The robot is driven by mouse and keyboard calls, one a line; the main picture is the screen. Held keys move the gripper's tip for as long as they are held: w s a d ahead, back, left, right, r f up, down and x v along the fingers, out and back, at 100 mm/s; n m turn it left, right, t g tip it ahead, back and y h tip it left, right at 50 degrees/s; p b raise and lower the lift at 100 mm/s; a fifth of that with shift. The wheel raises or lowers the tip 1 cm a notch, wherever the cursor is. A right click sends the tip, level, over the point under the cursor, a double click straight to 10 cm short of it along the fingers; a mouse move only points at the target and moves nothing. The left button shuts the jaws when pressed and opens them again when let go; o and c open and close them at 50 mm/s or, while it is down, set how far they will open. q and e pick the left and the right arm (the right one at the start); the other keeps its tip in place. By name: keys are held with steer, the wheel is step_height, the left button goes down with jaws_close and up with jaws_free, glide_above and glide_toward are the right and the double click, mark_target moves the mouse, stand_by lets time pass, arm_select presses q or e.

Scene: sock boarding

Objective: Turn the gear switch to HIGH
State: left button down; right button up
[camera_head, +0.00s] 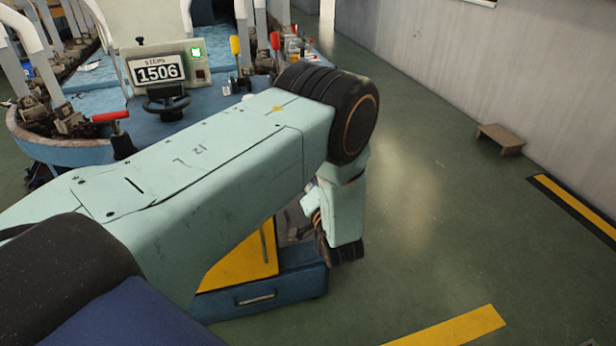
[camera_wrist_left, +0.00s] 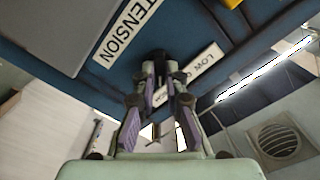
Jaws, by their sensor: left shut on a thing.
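In the left wrist view, my left gripper (camera_wrist_left: 163,76) reaches up to a blue panel (camera_wrist_left: 85,22). Its two fingers are shut on the dark gear switch (camera_wrist_left: 162,58), of which only a small part shows between the fingertips. A white label (camera_wrist_left: 205,64) beside it reads "LOW"; the fingers cover the rest, so the switch's setting cannot be read. In the head view my left arm crosses from the left and bends down at the right, hiding the fingers and the switch. My right gripper is in neither view.
A "TENSION" label (camera_wrist_left: 127,32) is on the panel near the gripper. Open green floor lies to the right.

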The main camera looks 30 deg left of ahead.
arm_select(q)
steer(key=c, duration=1.4)
jaws_free()
steer(key=v, duration=0.7)
steer(key=shift+s+d, duration=0.15)
steer(key=shift+s, duration=0.1)
steer(key=shift+f, duration=0.1)
steer(key=s+d+f+g+h, duration=0.35)
steer(key=s+f+h, duration=0.55)
steer(key=f, duration=0.4)
steer(key=s+d+g+h, duration=0.2)
steer(key=s+g, duration=0.2)
steer(key=s, duration=0.9)
steer(key=s+d+f+g+h+p, duration=0.1)
steer(key=s+g+h, duration=0.2)
steer(key=s, duration=1)
steer(key=shift+d+g, duration=0.4)
steer(key=shift+g, duration=0.15)
